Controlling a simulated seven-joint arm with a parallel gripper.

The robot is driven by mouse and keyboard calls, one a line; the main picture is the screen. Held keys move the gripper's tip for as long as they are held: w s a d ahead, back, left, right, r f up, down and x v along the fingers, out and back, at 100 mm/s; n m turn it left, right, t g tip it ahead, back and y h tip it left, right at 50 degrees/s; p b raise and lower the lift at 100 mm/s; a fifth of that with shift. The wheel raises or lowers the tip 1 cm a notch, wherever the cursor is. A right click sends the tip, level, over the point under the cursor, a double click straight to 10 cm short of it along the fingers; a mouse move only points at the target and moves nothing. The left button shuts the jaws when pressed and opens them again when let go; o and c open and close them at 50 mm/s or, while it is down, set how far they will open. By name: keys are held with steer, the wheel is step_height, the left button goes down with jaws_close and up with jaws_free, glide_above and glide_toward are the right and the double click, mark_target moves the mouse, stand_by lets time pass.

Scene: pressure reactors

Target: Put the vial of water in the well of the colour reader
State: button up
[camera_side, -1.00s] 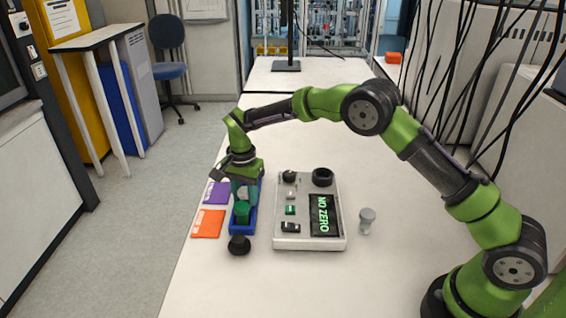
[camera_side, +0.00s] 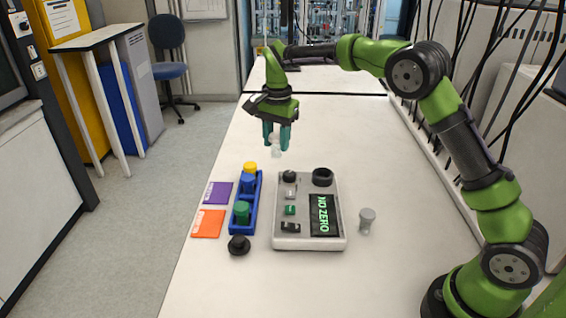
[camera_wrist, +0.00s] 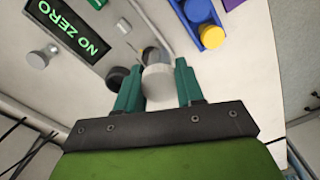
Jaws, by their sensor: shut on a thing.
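My gripper (camera_side: 277,137) is shut on the vial of water (camera_side: 276,149), a clear vial held upright in the air behind the colour reader. In the wrist view its white cap (camera_wrist: 158,86) sits between my fingers (camera_wrist: 160,80). The colour reader (camera_side: 280,241) is a pale box on the table with a screen (camera_side: 325,215) reading "NO ZERO". A black ring (camera_side: 322,177) at its back right looks like the well; it also shows partly behind a finger in the wrist view (camera_wrist: 116,76). The vial is apart from the reader.
A blue rack (camera_side: 250,215) left of the reader holds yellow (camera_side: 250,167), blue (camera_side: 248,184) and green (camera_side: 242,211) capped vials. Purple (camera_side: 217,193) and orange (camera_side: 208,223) cards lie beside it. A black knob-like piece (camera_side: 239,245) and a grey one (camera_side: 367,218) stand nearby. The table behind is clear.

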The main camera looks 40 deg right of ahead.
steer(key=shift+n, duration=0.8)
steer(key=shift+s+d+f, duration=0.85)
steer(key=shift+s+d, duration=0.4)
steer(key=shift+d, duration=0.45)
steer(key=shift+s+d+f, duration=0.85)
steer(key=shift+s+d, duration=0.4)
steer(key=shift+d, duration=0.45)
steer(key=shift+s+d+f, duration=0.85)
steer(key=shift+s+d, duration=0.4)
steer(key=shift+d, duration=0.45)
steer(key=shift+f, duration=0.15)
steer(key=shift+f, duration=1.45)
steer(key=shift+f, duration=0.25)
steer(key=o, duration=1.6)
steer(key=shift+r, duration=0.1)
